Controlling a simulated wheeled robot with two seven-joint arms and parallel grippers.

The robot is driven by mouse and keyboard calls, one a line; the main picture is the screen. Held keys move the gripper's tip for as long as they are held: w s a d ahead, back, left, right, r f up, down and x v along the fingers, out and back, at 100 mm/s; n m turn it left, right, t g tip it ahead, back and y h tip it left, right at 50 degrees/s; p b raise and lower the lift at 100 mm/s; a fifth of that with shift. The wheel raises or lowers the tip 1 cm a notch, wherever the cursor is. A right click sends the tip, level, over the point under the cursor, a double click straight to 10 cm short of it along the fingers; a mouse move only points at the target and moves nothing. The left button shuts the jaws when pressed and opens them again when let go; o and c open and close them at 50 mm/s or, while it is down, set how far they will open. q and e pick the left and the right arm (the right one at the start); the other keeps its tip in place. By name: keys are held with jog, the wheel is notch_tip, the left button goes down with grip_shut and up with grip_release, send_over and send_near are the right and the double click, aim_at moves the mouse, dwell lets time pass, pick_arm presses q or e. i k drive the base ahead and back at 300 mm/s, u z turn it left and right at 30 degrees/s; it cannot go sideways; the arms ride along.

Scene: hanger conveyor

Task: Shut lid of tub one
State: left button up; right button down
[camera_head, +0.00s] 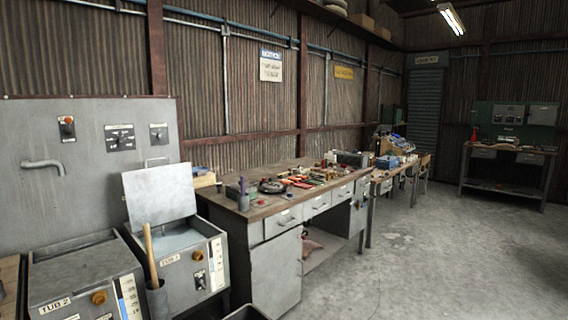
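Tub one (203,284) is a grey metal box at the lower left, with a "TUB 1" label, an orange knob and a gauge strip on its front. Its lid (160,194) stands raised at the back, leaning slightly backward, with a thin handle at its top edge. Pale liquid shows inside the opening. Neither of my grippers is in view.
Tub two (85,283) stands left of tub one. A wooden handle (151,255) sticks up from a dark holder between the tubs' fronts. A cluttered workbench (275,212) stands right of tub one. The concrete floor (430,255) at the right is clear.

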aim_at(156, 196)
jog(key=z, duration=0.65)
jog(key=i, duration=4.45)
jog(key=u, duration=4.15)
jog(key=i, duration=0.3)
jog(key=z, duration=0.1)
